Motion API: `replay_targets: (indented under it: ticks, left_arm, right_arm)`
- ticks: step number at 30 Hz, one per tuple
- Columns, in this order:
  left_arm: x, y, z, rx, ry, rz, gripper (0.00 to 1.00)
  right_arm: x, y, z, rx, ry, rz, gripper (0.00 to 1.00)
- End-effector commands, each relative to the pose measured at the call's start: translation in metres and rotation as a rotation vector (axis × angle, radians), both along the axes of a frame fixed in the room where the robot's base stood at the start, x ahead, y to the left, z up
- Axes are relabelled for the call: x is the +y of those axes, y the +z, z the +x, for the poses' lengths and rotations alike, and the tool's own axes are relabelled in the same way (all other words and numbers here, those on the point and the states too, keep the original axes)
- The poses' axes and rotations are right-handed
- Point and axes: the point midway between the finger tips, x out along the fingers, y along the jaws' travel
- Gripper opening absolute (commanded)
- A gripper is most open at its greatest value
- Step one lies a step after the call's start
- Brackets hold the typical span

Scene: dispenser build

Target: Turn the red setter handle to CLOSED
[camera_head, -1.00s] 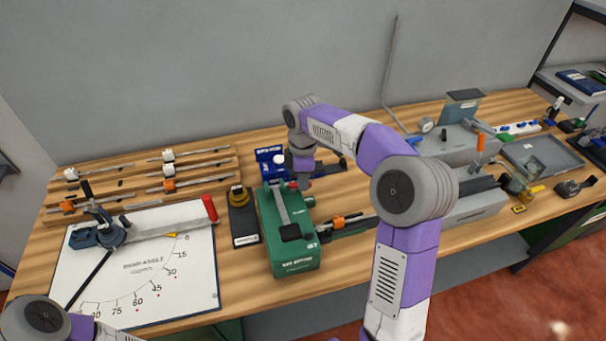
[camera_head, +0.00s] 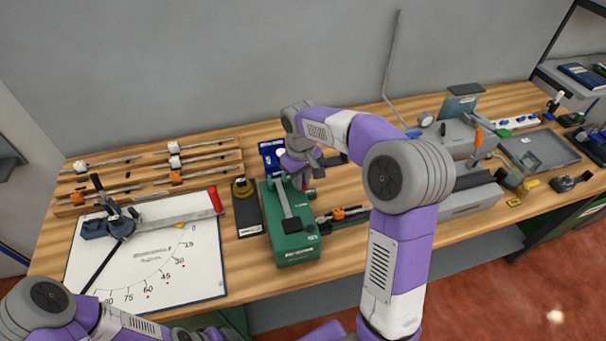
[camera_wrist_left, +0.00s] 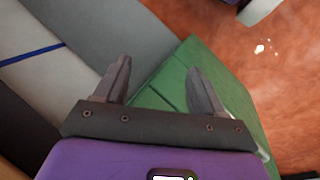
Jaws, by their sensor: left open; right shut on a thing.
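The green machine (camera_head: 293,243) stands on the bench with a long grey lever with a dark grip (camera_head: 287,208) on top. My right gripper (camera_head: 301,184) is at its back right corner, pointing down. It is shut on a small red part, which I take for the red setter handle (camera_head: 303,183); the fingers and wrist hide most of it. The handle's markings are too small to read. My left gripper (camera_wrist_left: 156,75) is open and empty in the left wrist view, away from the machine, low at the front of the bench.
A white angle board (camera_head: 190,270) with a red-tipped arm (camera_head: 215,200) lies left of the machine. A dark block with a yellow-topped knob (camera_head: 243,188) stands between them. A blue holder (camera_head: 270,157) is behind. Racks with orange and white clamps are at back left.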

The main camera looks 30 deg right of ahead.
Motion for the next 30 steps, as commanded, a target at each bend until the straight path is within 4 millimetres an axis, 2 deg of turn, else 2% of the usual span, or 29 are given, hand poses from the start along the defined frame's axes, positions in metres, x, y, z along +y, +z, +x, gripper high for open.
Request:
replay_targets:
  ticks: [6, 15, 30]
  left_arm:
    - [0.0, 0.007, 0.0, 0.0, 0.0, 0.0, 0.69]
    - [0.0, 0.012, 0.0, 0.0, 0.0, 0.0, 0.69]
    - [0.0, 0.013, 0.0, 0.0, 0.0, 0.0, 0.69]
  right_arm:
    - [0.005, 0.001, 0.0, -0.001, -0.179, 0.0, 0.0]
    - [0.009, 0.001, 0.0, 0.0, -0.347, 0.0, 0.0]
    - [0.011, 0.0, 0.001, -0.002, -0.417, 0.001, 0.0]
